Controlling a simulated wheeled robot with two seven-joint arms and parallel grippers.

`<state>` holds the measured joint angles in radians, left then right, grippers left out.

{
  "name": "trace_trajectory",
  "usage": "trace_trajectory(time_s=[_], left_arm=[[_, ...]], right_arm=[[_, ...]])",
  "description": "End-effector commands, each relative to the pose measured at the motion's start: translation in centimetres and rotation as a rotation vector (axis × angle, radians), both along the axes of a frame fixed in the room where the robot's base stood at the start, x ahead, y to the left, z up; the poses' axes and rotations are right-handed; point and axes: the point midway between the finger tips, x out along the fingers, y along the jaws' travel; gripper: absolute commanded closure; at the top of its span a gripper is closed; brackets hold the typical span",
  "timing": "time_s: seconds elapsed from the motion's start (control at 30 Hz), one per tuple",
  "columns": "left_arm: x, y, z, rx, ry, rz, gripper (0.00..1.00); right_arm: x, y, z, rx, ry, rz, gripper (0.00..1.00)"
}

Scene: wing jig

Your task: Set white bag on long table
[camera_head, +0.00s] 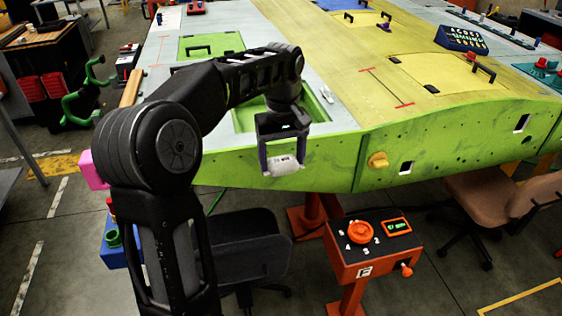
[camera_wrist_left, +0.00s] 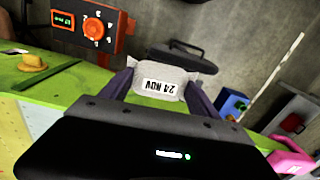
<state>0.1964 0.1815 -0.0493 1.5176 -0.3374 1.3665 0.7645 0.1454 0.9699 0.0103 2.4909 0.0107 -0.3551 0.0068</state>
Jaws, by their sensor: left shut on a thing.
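The white bag (camera_head: 284,166) is held between the fingers of my left gripper (camera_head: 282,163). In the left wrist view the bag (camera_wrist_left: 160,82) shows a label reading "24 NOV", upside down, with a finger on each side. In the head view the gripper points down and the bag hangs in front of the green edge of the wing (camera_head: 330,160). I cannot tell which surface is the long table. My right gripper is not in view.
An orange control box (camera_head: 362,248) with a dial stands below the wing edge. A dark chair (camera_head: 245,245) is beneath my arm, and a brown chair (camera_head: 495,195) is at right. A yellow knob (camera_head: 377,160) sticks out of the wing edge. A workbench (camera_head: 40,42) stands at far left.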

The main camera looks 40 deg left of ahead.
Motion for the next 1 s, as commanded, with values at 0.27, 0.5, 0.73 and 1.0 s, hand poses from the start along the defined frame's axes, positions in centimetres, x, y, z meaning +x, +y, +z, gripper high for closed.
trace_trajectory(time_s=[0.27,0.5,0.73,1.0], left_arm=[[3.1,0.1,-2.6,-0.001,0.005,-0.157,0.71],[5.4,-2.8,-8.1,-0.001,0.006,-0.365,0.71],[6.3,-8.2,-15.2,-0.001,0.010,-0.616,0.71],[2.9,-16.8,-24.6,0.001,0.009,-0.897,0.71]], right_arm=[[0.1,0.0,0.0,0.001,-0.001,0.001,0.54],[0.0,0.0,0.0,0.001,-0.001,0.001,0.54],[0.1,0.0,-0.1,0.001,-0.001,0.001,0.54],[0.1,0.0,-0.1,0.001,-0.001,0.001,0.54]])
